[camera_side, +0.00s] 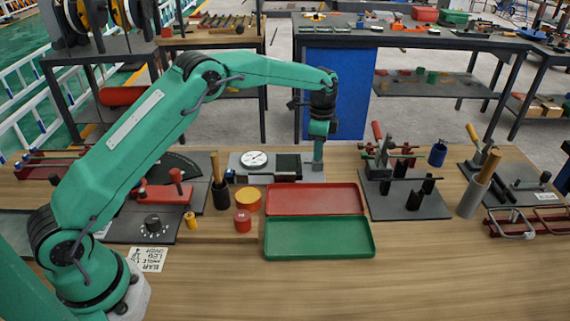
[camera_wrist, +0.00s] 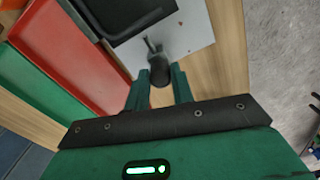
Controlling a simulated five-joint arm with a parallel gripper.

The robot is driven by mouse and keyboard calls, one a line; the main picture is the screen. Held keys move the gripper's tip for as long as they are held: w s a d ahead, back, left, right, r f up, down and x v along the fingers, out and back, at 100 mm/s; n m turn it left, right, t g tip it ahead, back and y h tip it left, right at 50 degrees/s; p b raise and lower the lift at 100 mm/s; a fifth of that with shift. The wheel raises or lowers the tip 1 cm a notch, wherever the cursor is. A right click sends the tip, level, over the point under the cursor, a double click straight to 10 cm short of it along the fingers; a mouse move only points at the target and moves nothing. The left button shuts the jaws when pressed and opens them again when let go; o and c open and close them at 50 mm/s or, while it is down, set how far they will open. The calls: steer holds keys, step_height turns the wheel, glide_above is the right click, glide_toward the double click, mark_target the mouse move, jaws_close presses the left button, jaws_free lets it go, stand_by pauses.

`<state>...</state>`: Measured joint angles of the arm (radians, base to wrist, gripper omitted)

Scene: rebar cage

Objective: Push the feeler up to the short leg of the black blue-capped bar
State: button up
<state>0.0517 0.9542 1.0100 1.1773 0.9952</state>
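My gripper (camera_side: 318,150) points down at the right end of a grey gauge plate (camera_side: 235,168) with a white dial and a dark block. In the wrist view my two green fingers (camera_wrist: 163,78) stand apart, one on each side of a dark rounded knob (camera_wrist: 160,72). A thin forked piece sticks out beyond it, over the pale plate (camera_wrist: 190,40). I cannot tell whether the fingers touch the knob, or if it is the feeler.
A red tray (camera_side: 318,200) and a green tray (camera_side: 318,238) lie in front of the plate. A wooden-handled tool in a black holder (camera_side: 220,194) stands left. A fixture with clamps and black posts (camera_side: 408,207) stands right. The front right of the table is clear.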

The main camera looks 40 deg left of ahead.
jaws_close()
steer(key=shift+s, duration=0.1)
steer(key=shift+s+a, duration=0.45)
steer(key=shift+a, duration=0.05)
steer(key=o, duration=0.6)
jaws_free()
steer(key=shift+r, duration=0.1)
